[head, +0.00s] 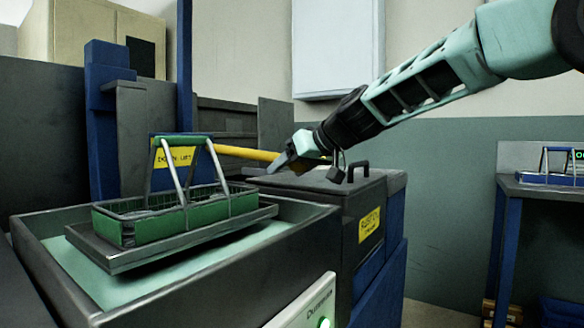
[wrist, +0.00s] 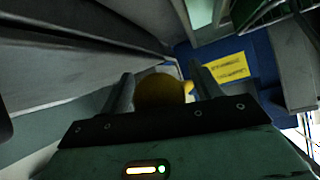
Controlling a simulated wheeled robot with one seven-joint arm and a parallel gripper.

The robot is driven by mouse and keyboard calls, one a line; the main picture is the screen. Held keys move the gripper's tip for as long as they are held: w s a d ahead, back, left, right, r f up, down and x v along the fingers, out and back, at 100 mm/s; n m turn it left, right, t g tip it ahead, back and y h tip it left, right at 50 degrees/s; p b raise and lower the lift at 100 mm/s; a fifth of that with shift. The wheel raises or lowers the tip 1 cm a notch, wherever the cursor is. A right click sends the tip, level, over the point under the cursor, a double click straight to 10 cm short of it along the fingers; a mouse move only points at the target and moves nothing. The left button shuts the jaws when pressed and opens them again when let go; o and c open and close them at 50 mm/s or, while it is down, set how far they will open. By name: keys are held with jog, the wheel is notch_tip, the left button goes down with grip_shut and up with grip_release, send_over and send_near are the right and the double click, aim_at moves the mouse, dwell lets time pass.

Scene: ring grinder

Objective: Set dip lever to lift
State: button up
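The yellow dip lever (head: 245,153) reaches out from the blue post, roughly level, toward my gripper (head: 300,150). A yellow sign (head: 174,157), its lettering hard to read, is on the post near the lever's root. In the wrist view the rounded yellow end of the lever (wrist: 160,92) lies between the two fingers of my gripper (wrist: 162,85). It nearly fills the gap between them. I cannot tell whether the fingers press on it or only stand around it. The green basket (head: 165,212) sits on a grey tray above the tank.
The open tank (head: 80,275) holds pale green liquid. A dark lidded box (head: 330,183) with a handle and yellow label stands under my gripper, close to it. A control box (head: 308,308) with a green light is in front. A blue-legged table (head: 530,188) stands at right.

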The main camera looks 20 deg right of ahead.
jog(key=p+v, duration=0.2)
jog(key=v, duration=1.5)
jog(key=shift+s, duration=0.2)
jog(key=shift+r, duration=0.1)
